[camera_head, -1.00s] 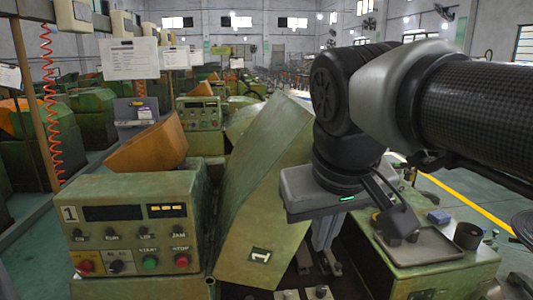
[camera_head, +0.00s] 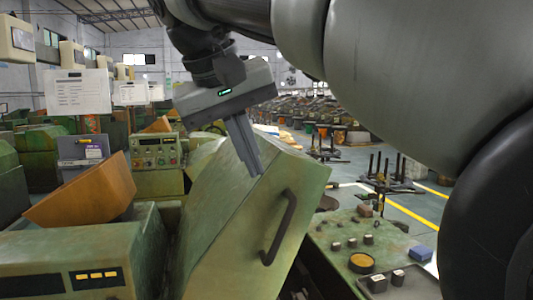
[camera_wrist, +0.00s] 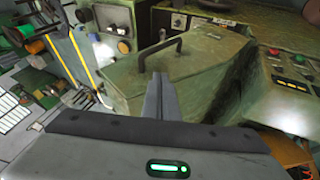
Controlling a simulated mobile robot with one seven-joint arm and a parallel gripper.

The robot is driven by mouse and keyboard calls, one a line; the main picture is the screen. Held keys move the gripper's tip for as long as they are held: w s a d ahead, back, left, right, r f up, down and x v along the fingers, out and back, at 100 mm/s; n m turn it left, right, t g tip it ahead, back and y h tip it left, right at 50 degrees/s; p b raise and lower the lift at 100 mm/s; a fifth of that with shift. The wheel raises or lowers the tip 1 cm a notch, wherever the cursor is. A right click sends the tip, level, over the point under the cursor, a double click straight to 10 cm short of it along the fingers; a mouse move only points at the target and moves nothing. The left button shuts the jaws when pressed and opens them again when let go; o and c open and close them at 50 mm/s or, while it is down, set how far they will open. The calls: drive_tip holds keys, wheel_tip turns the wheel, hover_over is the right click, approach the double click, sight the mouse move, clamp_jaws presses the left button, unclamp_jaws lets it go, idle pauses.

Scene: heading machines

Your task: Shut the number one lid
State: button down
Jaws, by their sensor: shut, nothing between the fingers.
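The number one lid (camera_head: 235,215) is a worn green metal cover, tilted up beside the control box (camera_head: 85,258). A dark bar handle (camera_head: 280,227) sits on its right face. In the wrist view the lid (camera_wrist: 185,75) lies beyond the fingers, with its handle (camera_wrist: 160,50) near the top. My gripper (camera_head: 250,172) is shut and empty, fingers pointing down. In the head view it overlaps the lid's upper part; I cannot tell whether it touches. The wrist view shows the shut fingers (camera_wrist: 158,78) pointing toward the lid.
To the right of the lid is a machine top (camera_head: 375,240) with small parts and a round yellow-topped dish (camera_head: 361,262). An orange-brown cover (camera_head: 85,195) stands behind the control box. My arm fills the upper right.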

sight(263, 183)
drive_tip(key=b+x, duration=0.1)
drive_tip(key=x, duration=0.4)
drive_tip(key=shift+w+d+f, duration=0.1)
drive_tip(key=shift+d+f, duration=0.2)
drive_tip(key=shift+w+d+f, duration=0.15)
drive_tip(key=shift+d+f, duration=0.05)
drive_tip(key=shift+d, duration=0.3)
drive_tip(key=shift+w+d+f, duration=0.15)
drive_tip(key=shift+w+d, duration=0.05)
drive_tip(key=shift+d, duration=0.3)
drive_tip(key=shift+w+d+f, duration=0.15)
drive_tip(key=shift+d+f, duration=0.05)
drive_tip(key=shift+d, duration=0.3)
drive_tip(key=shift+f, duration=0.1)
